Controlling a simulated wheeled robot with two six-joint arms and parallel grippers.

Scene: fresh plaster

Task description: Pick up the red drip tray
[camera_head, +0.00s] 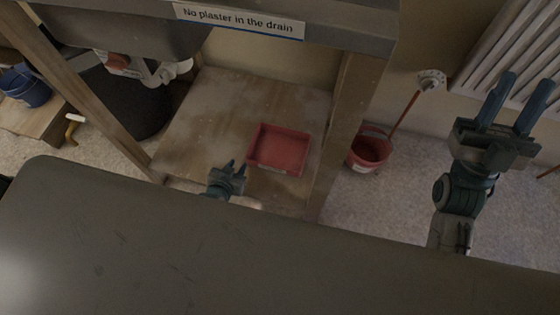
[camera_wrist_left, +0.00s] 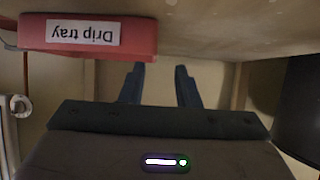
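The red drip tray (camera_head: 280,148) lies on a low wooden shelf (camera_head: 205,120) under the sink bench. In the left wrist view the tray (camera_wrist_left: 135,35) is at the upper left, with a white "Drip tray" label that appears upside down. My left gripper (camera_head: 234,167) is just left of the tray's near left side, apart from it. In the left wrist view its two fingers (camera_wrist_left: 160,85) are spread and nothing is between them. My right gripper (camera_head: 518,98) is raised at the far right, its fingers apart and empty, away from the tray.
A bench post (camera_head: 345,120) stands right of the tray, with a red bucket (camera_head: 369,152) on the floor beyond. A sign board (camera_head: 240,20) hangs on the bench edge above. A dark bin (camera_head: 130,100) stands left of the shelf. A grey surface (camera_head: 200,250) fills the foreground.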

